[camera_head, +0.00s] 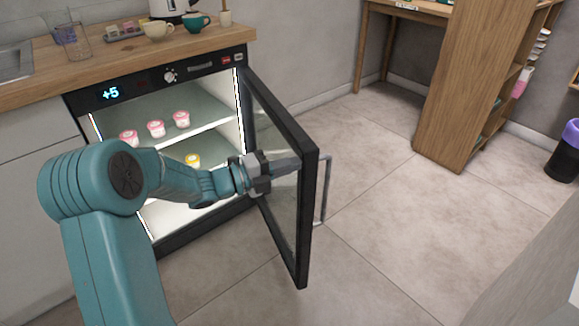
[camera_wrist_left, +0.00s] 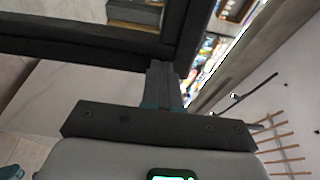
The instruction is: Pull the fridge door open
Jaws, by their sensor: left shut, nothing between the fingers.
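The fridge (camera_head: 165,180) is built in under the wooden counter, lit inside, with a "+5" display. Its glass door (camera_head: 309,215) has a black frame, is hinged at the right and stands wide open. The grey bar handle (camera_head: 325,190) is on the door's outer face. My left gripper (camera_head: 298,163) is shut and empty, at the inner side of the door close to its free edge; I cannot tell whether it touches. In the left wrist view its closed fingers (camera_wrist_left: 163,82) are by the dark door frame (camera_wrist_left: 80,48). My right gripper is not in view.
Several small pots (camera_head: 156,129) stand on the fridge shelves. Cups (camera_head: 158,30), a glass and a kettle stand on the counter (camera_head: 110,65). A wooden shelf unit (camera_head: 440,90) and a dark bin (camera_head: 565,155) are at the right. The floor right of the door is clear.

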